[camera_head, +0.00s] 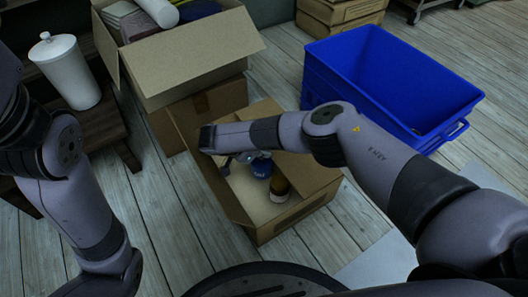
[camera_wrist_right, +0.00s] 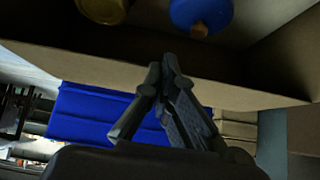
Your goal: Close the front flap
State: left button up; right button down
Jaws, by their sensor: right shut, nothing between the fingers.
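An open cardboard box (camera_head: 290,222) stands on the floor in the middle of the head view. A long flap (camera_head: 212,184) stands up and leans outward along its left side. Another raised flap (camera_head: 310,172) shows at the right, partly behind my right arm. I cannot tell which is the front flap. My right gripper (camera_head: 227,166) is shut and empty, low over the box opening near the left flap.
A larger open carton (camera_head: 190,75) stands behind. A blue bin (camera_head: 400,85) is at the right. A white canister (camera_head: 66,70) stands on a small wooden table at the left.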

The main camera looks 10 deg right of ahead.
jog(key=shift+s+d+f, duration=0.1)
jog(key=shift+s+f, duration=0.05)
jog(key=shift+f, duration=0.1)
